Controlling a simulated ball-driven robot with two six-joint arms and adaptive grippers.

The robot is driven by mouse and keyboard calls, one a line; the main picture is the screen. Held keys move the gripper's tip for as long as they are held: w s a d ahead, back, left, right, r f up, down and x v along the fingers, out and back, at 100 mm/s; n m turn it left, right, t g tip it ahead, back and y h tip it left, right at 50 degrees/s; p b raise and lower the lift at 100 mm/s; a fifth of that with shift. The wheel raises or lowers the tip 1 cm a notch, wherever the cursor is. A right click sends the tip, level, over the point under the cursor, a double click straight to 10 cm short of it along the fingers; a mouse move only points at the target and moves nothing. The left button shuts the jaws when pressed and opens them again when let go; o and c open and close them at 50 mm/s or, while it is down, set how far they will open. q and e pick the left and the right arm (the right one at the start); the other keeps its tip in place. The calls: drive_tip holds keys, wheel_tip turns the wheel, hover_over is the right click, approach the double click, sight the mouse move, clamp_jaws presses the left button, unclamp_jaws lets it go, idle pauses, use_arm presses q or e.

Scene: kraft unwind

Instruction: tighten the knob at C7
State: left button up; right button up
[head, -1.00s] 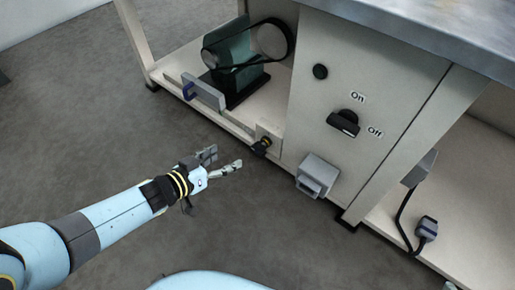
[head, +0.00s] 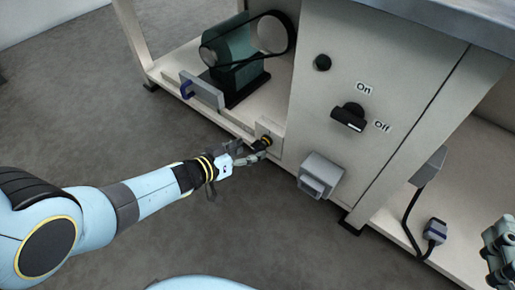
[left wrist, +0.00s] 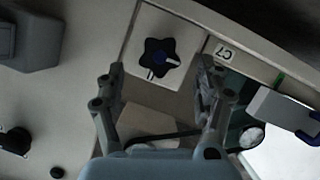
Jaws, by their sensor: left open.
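My left gripper (head: 250,155) is open right by the knob. In the left wrist view its fingers (left wrist: 160,75) stand to either side, with the knob between and beyond their tips. Contact cannot be told. My right gripper (head: 498,252) is partly cut off at the right edge.
A black On/Off switch (head: 349,118) and a grey box (head: 320,175) are on the cabinet front, right of the knob. A belt-driven motor (head: 238,70) and a blue-handled part (head: 200,90) are on the shelf to the left. The floor in front is clear.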

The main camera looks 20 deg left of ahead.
sight(256, 148)
use_arm(q)
drive_tip(key=b+x, duration=0.2)
drive_tip(key=x, duration=0.1)
drive_tip(key=shift+w+d+f, duration=0.2)
drive_tip(key=shift+w, duration=0.25)
use_arm(e)
drive_tip(key=w+r+n+t+y, duration=0.1)
drive_tip(key=w+r+t, duration=0.1)
drive_tip(key=r, duration=0.5)
drive_tip(key=w+a+r+n+t+y, duration=0.1)
drive_tip(key=r+t, duration=0.3)
drive_tip(key=r, duration=0.3)
drive_tip(key=shift+w+a+r+t+y, duration=0.25)
drive_tip(key=shift+w+a+t+y, duration=0.05)
drive_tip(key=shift+w+y, duration=0.1)
use_arm(q)
drive_tip(key=c, duration=1.2)
